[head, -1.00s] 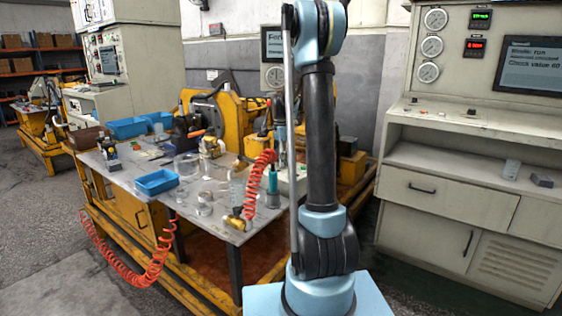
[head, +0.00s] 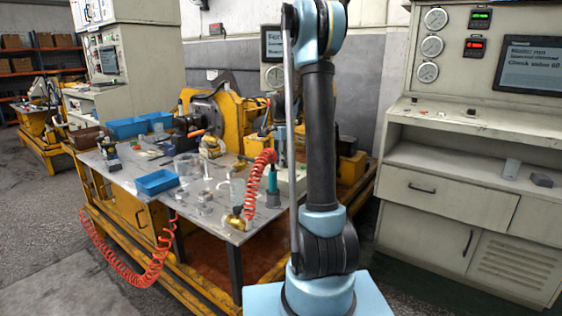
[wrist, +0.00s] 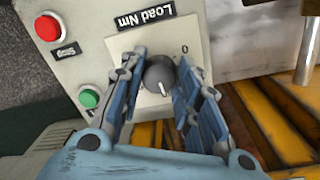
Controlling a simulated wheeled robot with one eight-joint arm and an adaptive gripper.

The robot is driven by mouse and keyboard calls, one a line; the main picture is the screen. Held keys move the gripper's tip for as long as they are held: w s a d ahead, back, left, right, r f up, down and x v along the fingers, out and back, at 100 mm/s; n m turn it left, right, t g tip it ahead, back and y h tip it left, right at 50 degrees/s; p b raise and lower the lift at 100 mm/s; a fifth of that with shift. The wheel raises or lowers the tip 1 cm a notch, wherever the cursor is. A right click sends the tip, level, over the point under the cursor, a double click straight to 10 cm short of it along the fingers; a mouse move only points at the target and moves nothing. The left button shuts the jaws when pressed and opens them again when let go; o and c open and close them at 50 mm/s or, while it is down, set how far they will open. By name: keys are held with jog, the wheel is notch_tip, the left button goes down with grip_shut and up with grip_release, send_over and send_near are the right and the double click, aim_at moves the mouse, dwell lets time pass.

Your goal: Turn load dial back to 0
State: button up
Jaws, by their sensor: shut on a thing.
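The load dial (wrist: 158,75) is a dark grey round knob on a pale square plate, under an upside-down "Load Nm" label (wrist: 146,17). A white mark on the knob points toward the bottom of the wrist view, away from the "0" (wrist: 184,49) printed at upper right of the knob. My gripper (wrist: 161,60) has its blue fingers on both sides of the knob and is shut on it. In the head view my own arm hides the gripper and the dial.
A red stop button (wrist: 47,27) and a green button (wrist: 88,97) sit left of the dial. In the head view, a workbench (head: 235,232) holds glassware, a blue tray (head: 157,182) and a coiled red hose (head: 258,178). A control cabinet (head: 440,202) stands right.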

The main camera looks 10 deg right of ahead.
jog(key=n, duration=1.6)
jog(key=shift+s+n+t, duration=0.1)
jog(key=shift+n+t, duration=0.3)
jog(key=n, duration=0.6)
jog(key=shift+d, duration=0.1)
jog(key=o, duration=1.1)
jog(key=shift+r, duration=0.1)
